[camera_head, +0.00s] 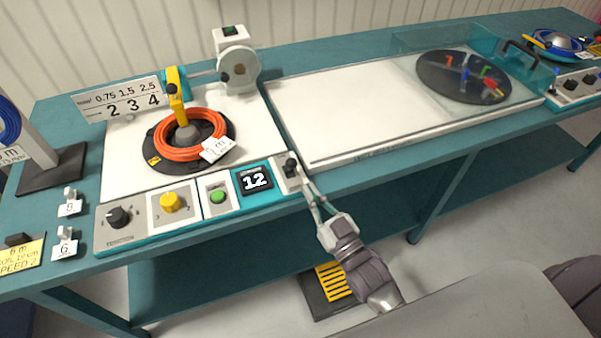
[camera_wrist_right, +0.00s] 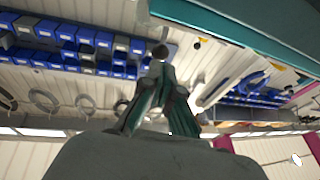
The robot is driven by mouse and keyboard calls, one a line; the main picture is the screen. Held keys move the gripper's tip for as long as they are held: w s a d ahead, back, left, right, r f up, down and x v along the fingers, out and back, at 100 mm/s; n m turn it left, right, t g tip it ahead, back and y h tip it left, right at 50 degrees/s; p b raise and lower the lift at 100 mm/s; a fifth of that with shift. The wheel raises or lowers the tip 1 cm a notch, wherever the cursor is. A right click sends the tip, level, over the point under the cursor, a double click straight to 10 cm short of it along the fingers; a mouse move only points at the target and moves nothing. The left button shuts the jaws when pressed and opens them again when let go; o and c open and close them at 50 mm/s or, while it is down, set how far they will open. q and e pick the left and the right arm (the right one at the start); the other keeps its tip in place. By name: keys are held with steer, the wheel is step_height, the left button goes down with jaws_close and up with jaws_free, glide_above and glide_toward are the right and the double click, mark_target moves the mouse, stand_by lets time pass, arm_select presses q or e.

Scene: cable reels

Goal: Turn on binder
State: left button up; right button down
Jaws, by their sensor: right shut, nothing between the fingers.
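The binder is a white and teal machine; its front panel (camera_head: 120,232) carries a black knob (camera_head: 118,216), a yellow knob (camera_head: 171,202), a green button (camera_head: 218,196), a display (camera_head: 256,180) reading 12 and a small black-topped switch (camera_head: 291,164) at the right end. My right gripper (camera_head: 306,182) is shut and empty, its fingertips close to this switch. Whether they touch it I cannot tell. In the right wrist view the shut fingers (camera_wrist_right: 161,78) point at a dark round knob tip (camera_wrist_right: 160,52). My left gripper is not in view.
An orange cable coil (camera_head: 190,135) lies on the black turntable behind the panel. A white board (camera_head: 360,105) runs right to a second disc (camera_head: 440,75) under a clear cover. Labelled hooks (camera_head: 68,205) stand at left. A yellow-striped pedal (camera_head: 333,282) is on the floor.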

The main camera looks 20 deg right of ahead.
mark_target(291, 163)
steer(key=shift+p+x, duration=0.35)
steer(key=shift+x, duration=2.05)
